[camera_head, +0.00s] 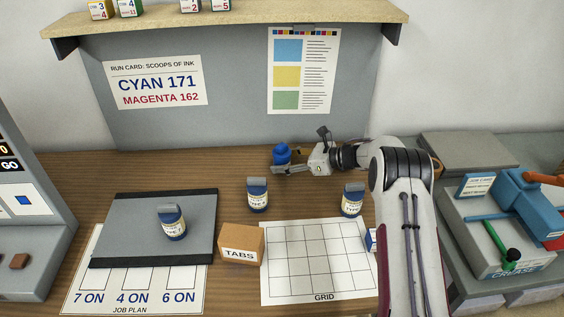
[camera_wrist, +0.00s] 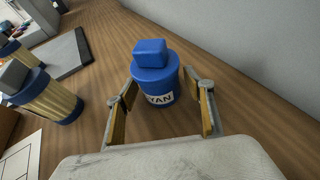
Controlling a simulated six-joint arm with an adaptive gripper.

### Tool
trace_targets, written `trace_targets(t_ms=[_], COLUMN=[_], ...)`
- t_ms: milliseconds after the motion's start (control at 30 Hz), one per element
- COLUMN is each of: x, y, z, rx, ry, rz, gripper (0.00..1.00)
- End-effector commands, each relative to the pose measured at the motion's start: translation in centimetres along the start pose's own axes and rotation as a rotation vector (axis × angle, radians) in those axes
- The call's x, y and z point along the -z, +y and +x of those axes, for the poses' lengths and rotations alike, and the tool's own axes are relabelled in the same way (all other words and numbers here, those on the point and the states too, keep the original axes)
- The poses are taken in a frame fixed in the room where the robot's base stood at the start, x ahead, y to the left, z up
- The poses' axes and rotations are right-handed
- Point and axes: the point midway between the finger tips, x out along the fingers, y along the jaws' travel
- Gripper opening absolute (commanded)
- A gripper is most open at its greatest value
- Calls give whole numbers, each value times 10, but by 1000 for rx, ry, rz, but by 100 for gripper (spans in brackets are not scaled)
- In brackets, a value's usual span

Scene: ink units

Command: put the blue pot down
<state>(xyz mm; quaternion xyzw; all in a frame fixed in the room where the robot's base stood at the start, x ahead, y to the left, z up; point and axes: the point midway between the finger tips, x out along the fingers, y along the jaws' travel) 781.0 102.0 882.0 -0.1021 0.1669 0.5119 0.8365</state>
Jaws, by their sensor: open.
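The blue pot (camera_head: 281,153) is at the back of the wooden table, below the wall panel. In the wrist view the pot (camera_wrist: 155,75) has a blue lid with a block-shaped knob and a white label, partly hidden, reading "YAN". It looks upright on the wood. My gripper (camera_head: 287,163) is open around it. In the wrist view one finger of my gripper (camera_wrist: 165,92) is on each side of the pot, with a visible gap at the right finger; contact at the left one is hard to tell.
Two blue-lidded pots (camera_head: 258,195) (camera_head: 352,200) stand nearer the front, and another pot (camera_head: 172,223) is on a grey mat (camera_head: 130,215). A TABS box (camera_head: 241,245) sits beside the grid sheet (camera_head: 318,262). Bare wood surrounds the blue pot.

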Motion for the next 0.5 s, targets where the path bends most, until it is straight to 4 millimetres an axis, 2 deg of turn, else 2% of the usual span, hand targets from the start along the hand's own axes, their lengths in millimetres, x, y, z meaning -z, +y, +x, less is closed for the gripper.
trace_targets(t_ms=[500], x=[0], y=[-1], z=[-75], rx=[1], ry=[-1], rz=[0], gripper=[52])
